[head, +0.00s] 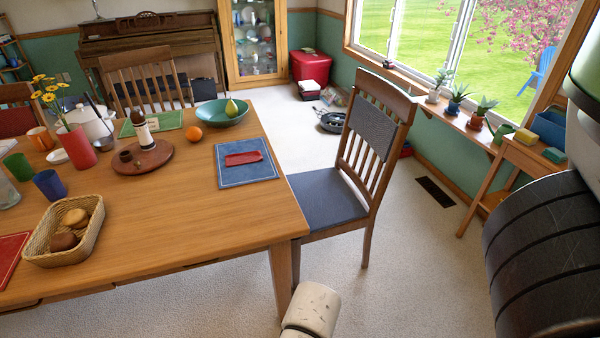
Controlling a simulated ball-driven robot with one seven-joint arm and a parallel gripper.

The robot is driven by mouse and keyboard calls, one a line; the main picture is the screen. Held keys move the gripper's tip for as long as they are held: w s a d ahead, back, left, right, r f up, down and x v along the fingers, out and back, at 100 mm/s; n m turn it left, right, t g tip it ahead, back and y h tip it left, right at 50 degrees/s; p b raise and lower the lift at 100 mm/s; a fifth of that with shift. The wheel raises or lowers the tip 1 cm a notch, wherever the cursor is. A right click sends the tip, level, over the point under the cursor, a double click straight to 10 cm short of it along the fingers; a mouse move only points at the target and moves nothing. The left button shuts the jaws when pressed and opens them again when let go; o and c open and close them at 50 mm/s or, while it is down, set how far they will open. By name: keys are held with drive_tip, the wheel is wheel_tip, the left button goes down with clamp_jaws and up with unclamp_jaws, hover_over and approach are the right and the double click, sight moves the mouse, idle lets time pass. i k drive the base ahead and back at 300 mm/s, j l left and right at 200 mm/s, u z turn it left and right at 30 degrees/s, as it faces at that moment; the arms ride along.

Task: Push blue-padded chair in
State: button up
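The blue-padded chair (334,196) stands at the right end of the wooden dining table (200,222). Its wooden slatted back (376,130) carries a dark blue pad and faces away from the table. The front of its blue seat meets the table's edge in the picture; whether part of it lies under the top I cannot tell. The chair is upright, its back well clear of the table edge. Parts of my own body show at the right edge and bottom centre. My gripper's fingers cannot be made out.
Carpet is free right of the chair, with a floor vent (435,191). A small wooden side table (522,160) stands under the window sill. A black pan-like item (331,122) lies on the floor behind. A blue placemat (246,172) lies near the table's end.

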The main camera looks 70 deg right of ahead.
sight(330, 205)
drive_tip(key=z, duration=1.9)
